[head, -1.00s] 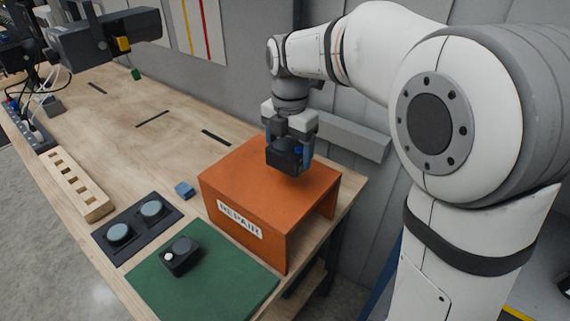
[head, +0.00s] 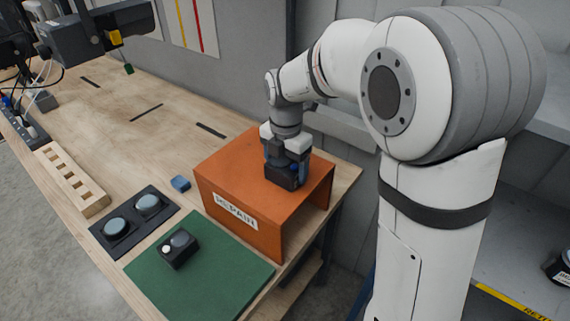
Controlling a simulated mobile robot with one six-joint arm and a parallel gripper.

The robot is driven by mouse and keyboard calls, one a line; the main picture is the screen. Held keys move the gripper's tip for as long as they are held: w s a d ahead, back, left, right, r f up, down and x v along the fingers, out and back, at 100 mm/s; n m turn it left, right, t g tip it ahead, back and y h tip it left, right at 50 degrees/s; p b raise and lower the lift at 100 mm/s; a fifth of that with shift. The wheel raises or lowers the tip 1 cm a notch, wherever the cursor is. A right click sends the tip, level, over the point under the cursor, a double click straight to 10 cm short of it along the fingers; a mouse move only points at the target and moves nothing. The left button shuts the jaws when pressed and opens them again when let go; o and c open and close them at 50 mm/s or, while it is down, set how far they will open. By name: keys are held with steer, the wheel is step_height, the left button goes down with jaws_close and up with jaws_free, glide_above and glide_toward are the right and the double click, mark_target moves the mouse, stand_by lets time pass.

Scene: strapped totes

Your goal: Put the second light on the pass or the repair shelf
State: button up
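The orange repair shelf (head: 240,187), with a white REPAIR label on its front, stands near the right end of the bench. My gripper (head: 288,172) points down over its top, its fingers on either side of a dark, boxy light (head: 284,178). The light is at or just above the shelf top; I cannot tell whether it touches. A second dark light (head: 178,248), with a round lens and a white button, sits on the green mat (head: 215,283), the likely pass area, though no label shows there.
A black panel (head: 133,222) with two round pale discs lies left of the mat. A wooden rack (head: 70,180) with square holes and a power strip (head: 22,130) line the bench's left edge.

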mark_target(286, 163)
steer(key=o, duration=0.4)
step_height(286, 163, up, 12)
steer(key=b, duration=0.1)
steer(key=s+d+f+m+t, duration=0.1)
steer(key=s+d+f+m, duration=0.2)
steer(key=s+d+m, duration=0.4)
steer(key=s+d+f+m+t, duration=0.2)
steer(key=s+d+f+m, duration=0.2)
steer(key=s+m, duration=0.9)
steer(key=d+m, duration=0.2)
steer(key=m, duration=0.6)
steer(key=shift+d+f+t, duration=0.15)
steer(key=shift+d+t, duration=0.15)
steer(key=shift+d, duration=0.05)
steer(key=shift+f, duration=0.1)
steer(key=shift+b+x, duration=0.8)
